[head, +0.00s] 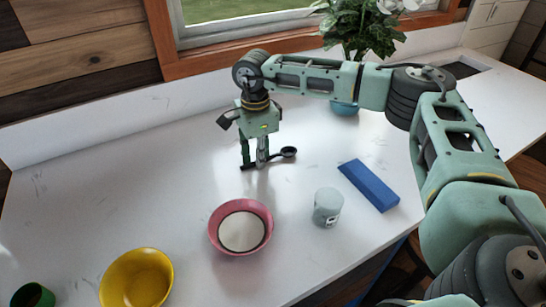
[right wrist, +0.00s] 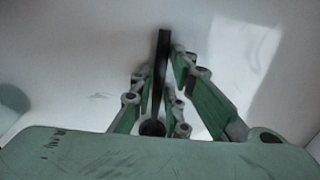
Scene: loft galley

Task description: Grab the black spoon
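The black spoon (head: 288,152) is near the back of the white counter, its bowl to the right and its handle to the left. My right gripper (head: 254,165) points straight down at the handle, with one finger near the handle's left end. In the right wrist view the spoon's handle (right wrist: 162,65) runs between the two fingers (right wrist: 163,68). The fingertips are close to the handle on both sides; whether they press on it I cannot tell. The bowl is low in that view, partly hidden by my gripper body. My left gripper is not in view.
A pink bowl with a pale inside (head: 264,240), a grey cup (head: 328,208) and a blue block (head: 369,185) stand nearer the front. A yellow bowl (head: 136,280) and a green cup (head: 33,296) are at the front left. A potted plant (head: 345,107) stands behind my right arm.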

